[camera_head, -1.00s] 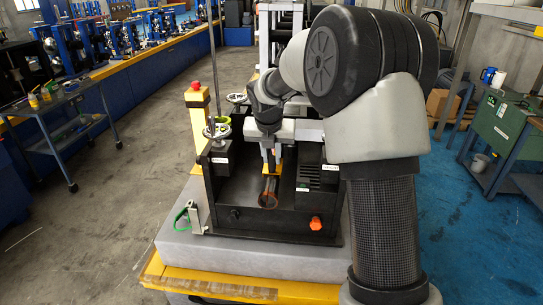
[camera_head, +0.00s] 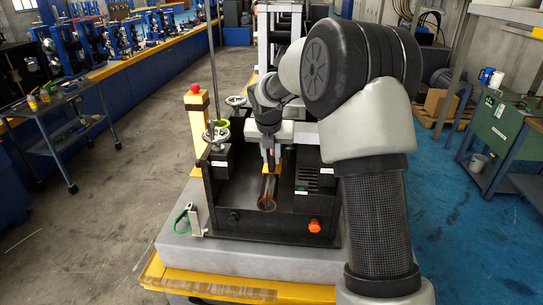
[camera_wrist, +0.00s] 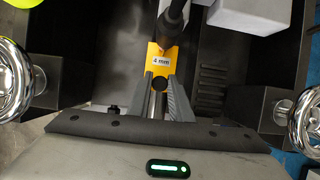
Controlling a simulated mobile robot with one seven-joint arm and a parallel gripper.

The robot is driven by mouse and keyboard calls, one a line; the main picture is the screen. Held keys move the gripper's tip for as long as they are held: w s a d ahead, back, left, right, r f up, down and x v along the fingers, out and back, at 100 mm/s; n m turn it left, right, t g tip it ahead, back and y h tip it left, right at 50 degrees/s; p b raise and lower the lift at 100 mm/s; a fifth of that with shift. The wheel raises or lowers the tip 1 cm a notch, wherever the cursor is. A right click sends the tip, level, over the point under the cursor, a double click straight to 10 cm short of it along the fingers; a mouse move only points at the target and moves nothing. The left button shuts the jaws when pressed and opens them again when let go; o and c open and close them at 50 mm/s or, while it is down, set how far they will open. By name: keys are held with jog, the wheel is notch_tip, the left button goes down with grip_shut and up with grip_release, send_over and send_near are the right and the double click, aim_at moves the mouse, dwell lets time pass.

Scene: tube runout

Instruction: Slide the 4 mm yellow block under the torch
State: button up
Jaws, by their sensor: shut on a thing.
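The yellow block (camera_wrist: 161,64) carries a "4 mm" label and lies flat in the middle of the wrist view. My gripper (camera_wrist: 161,80) is shut on its near end, one grey finger on each side. The dark torch (camera_wrist: 174,16) comes down from the top of the wrist view, and its tip overlaps the block's far part in the picture. I cannot tell the gap between tip and block. A metal tube (camera_wrist: 155,104) shows between and below the fingers. In the head view my gripper (camera_head: 269,160) points down over the tube (camera_head: 268,190).
The black fixture box (camera_head: 232,195) surrounds the tube, with walls on both sides. Chrome handwheels stand at the left (camera_wrist: 12,82) and right (camera_wrist: 304,120) of the wrist view. A white block (camera_wrist: 250,14) is at the upper right. An orange knob (camera_head: 314,226) is on the front wall.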

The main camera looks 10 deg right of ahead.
jog(key=shift+f, duration=0.1)
dwell(0.3)
jog(key=o, duration=1)
jog(key=v, duration=1.6)
jog(key=s+r+m, duration=0.4)
jog(key=s+m, duration=0.3)
jog(key=s, duration=0.1)
jog(key=s+f+m, duration=0.2)
jog(key=s+m, duration=0.6)
jog(key=s+f+m+y, duration=0.1)
jog(key=s+m, duration=0.7)
jog(key=m, duration=0.1)
jog(key=s+f+m+t, duration=0.1)
jog(key=s+f+m, duration=0.1)
jog(key=s+m, duration=0.6)
jog(key=shift+s+d+f, duration=0.15)
jog(key=shift+s+f, duration=0.1)
jog(key=shift+f, duration=0.05)
